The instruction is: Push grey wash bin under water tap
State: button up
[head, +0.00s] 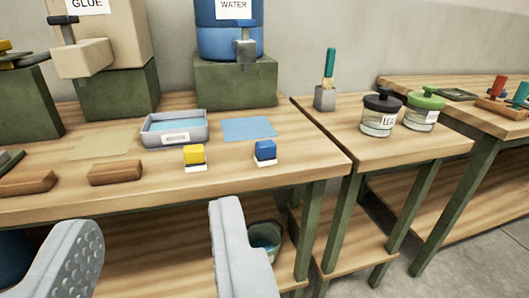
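The grey wash bin (149,132) is a shallow tray with bluish content and a white label on its front. It sits on the wooden table, left of a blue mat (248,129). The water tap (246,47) is on the blue water container (229,36), which stands on a green block (236,82) behind the blue mat. The bin is in front and to the left of the tap, not beneath it. My gripper (160,255) is open and empty, its two grey fingers wide apart in the foreground, nearer than the bin and apart from it.
A yellow-topped block (194,156) and a blue-topped block (265,151) stand in front of the bin. A tan mat (105,143) lies to its left. Brown blocks (116,173) lie near the front edge. A glue container (105,38) stands behind. Jars stand on the right table.

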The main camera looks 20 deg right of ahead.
aim_at(177, 127)
jog(key=i, duration=1.05)
